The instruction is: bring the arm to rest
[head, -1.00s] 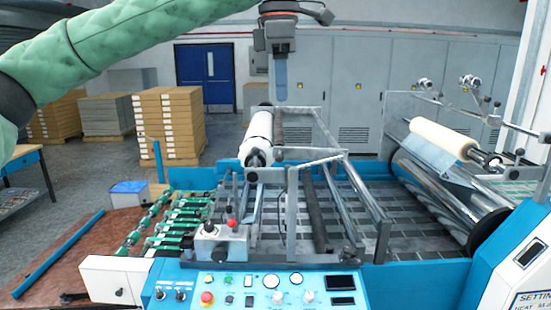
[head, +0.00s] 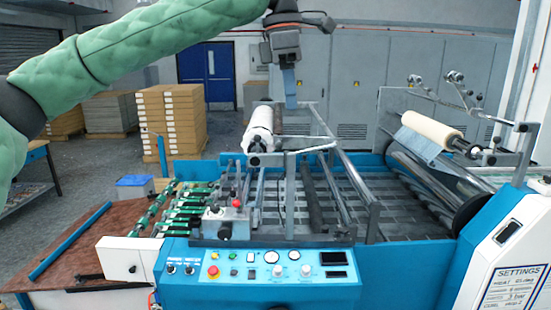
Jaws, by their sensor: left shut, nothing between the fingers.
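My left arm, in a green quilted sleeve, reaches in from the left across the top of the head view. My left gripper (head: 290,88) hangs from it, pointing down, shut and with nothing held. It appears above and behind the white roll (head: 259,129) on the machine's frame; I cannot tell the exact gap in depth. My right gripper is out of view.
The laminating machine fills the middle, with a blue control panel (head: 262,276) in front. A cream film roll (head: 432,130) sits at the right. Stacked boxes (head: 172,120) stand at the back left. A brown table (head: 88,245) is at the left.

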